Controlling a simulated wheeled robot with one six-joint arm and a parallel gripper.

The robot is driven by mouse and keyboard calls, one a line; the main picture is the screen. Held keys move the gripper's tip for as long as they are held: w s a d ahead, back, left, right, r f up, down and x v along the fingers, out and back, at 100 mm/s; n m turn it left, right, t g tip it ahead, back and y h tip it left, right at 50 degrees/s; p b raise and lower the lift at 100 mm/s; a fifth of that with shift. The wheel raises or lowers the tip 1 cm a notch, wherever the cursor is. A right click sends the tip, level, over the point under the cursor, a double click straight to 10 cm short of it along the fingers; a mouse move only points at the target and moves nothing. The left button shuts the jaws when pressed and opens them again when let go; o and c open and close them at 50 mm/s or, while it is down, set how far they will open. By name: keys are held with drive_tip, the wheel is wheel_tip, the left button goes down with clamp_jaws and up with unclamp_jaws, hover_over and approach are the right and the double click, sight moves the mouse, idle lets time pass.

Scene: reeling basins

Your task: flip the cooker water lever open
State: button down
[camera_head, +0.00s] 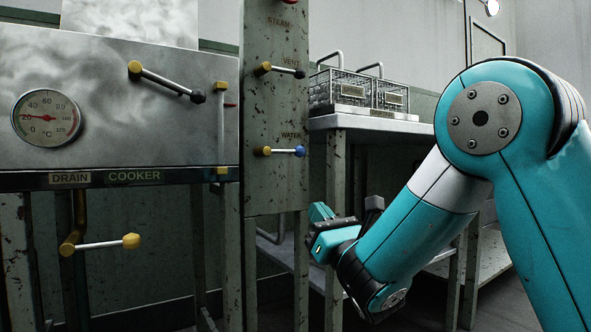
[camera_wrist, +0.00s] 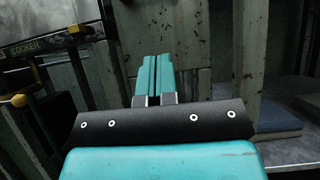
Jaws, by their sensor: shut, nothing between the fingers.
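The water lever (camera_head: 283,151) is a short metal rod with a yellow hub and a blue knob. It lies level on the green column, right under the word WATER. My gripper (camera_head: 318,211) is below and to the right of the lever in the head view, apart from it. In the wrist view my gripper (camera_wrist: 155,78) shows two teal fingers held together with nothing between them, pointing at the worn green column. The water lever cannot be made out in the wrist view. The cooker (camera_head: 130,105) stands left of the column.
A drain lever (camera_head: 100,243) sticks out under the cooker, which has a gauge (camera_head: 46,118) and a lid lever (camera_head: 165,82). A bench (camera_head: 370,123) with wire baskets stands at right.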

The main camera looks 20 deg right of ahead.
sight(281, 152)
drive_tip(key=shift+s+r+p+x, duration=0.25)
drive_tip(key=shift+r+p+x, duration=0.15)
drive_tip(key=shift+p+x, duration=1.7)
drive_tip(key=shift+s+r+p+x, duration=0.25)
drive_tip(key=shift+r+p+x, duration=0.15)
drive_tip(key=shift+p+x, duration=1.7)
drive_tip(key=shift+s+r+p+x, duration=0.25)
drive_tip(key=shift+r+p+x, duration=0.15)
drive_tip(key=shift+p+x, duration=1.65)
drive_tip(key=shift+w+d+r, duration=0.1)
drive_tip(key=shift+r, duration=0.15)
